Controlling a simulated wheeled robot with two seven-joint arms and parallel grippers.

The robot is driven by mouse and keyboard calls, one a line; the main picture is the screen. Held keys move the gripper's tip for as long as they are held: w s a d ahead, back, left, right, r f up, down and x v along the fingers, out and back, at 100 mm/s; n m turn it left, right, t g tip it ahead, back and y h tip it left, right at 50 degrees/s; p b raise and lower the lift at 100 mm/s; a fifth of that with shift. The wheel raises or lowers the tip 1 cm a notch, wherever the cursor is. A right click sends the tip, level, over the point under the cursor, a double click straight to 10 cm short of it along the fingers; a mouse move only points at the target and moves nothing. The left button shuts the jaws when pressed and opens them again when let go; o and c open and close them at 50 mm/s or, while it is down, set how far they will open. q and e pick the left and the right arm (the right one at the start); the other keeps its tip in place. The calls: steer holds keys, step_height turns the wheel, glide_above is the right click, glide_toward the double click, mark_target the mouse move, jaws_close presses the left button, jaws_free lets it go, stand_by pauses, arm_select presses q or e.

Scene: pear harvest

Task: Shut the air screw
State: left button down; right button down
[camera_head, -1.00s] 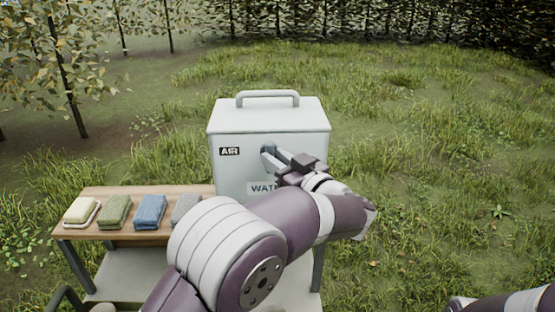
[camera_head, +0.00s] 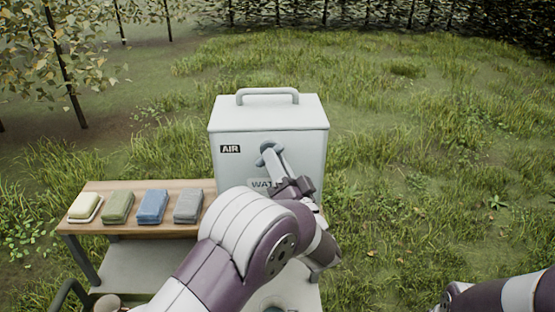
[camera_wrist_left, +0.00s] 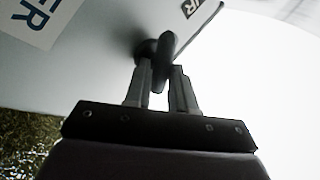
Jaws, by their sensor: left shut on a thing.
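The white water box (camera_head: 230,170) stands on the table with an "AIR" label (camera_head: 230,149) on its front and a partly covered "WATER" label (camera_head: 260,184) lower down. The air screw (camera_head: 267,148) is on the front face, right of the AIR label. My left gripper (camera_head: 272,154) is at it. In the left wrist view the screw's dark wing (camera_wrist_left: 160,62) stands between the two fingers of my left gripper (camera_wrist_left: 163,78), which is shut on it. Only part of my right arm shows at the bottom right; its gripper is out of view.
Several folded cloths, including cream (camera_head: 85,206), green (camera_head: 118,207), blue (camera_head: 152,206) and grey (camera_head: 188,205), lie on the wooden tabletop (camera_head: 110,189) left of the box. Grass is open to the right. My left arm covers the table's right part.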

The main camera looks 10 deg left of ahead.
arm_select(q)
steer(key=shift+s+a+f+m+t+h, duration=0.15)
steer(key=shift+m+t+h, duration=1)
steer(key=shift+m, duration=1.15)
steer(key=shift+w+a+r+m+t+h, duration=0.1)
steer(key=shift+m+t+h, duration=1.05)
steer(key=shift+m, duration=1.15)
steer(key=shift+s+a+f+m+t+h, duration=0.15)
steer(key=shift+m+t+h, duration=0.65)
steer(key=shift+m+h, duration=1.1)
steer(key=shift+w+r+m, duration=0.1)
steer(key=shift+m, duration=0.5)
steer(key=c, duration=1)
jaws_free()
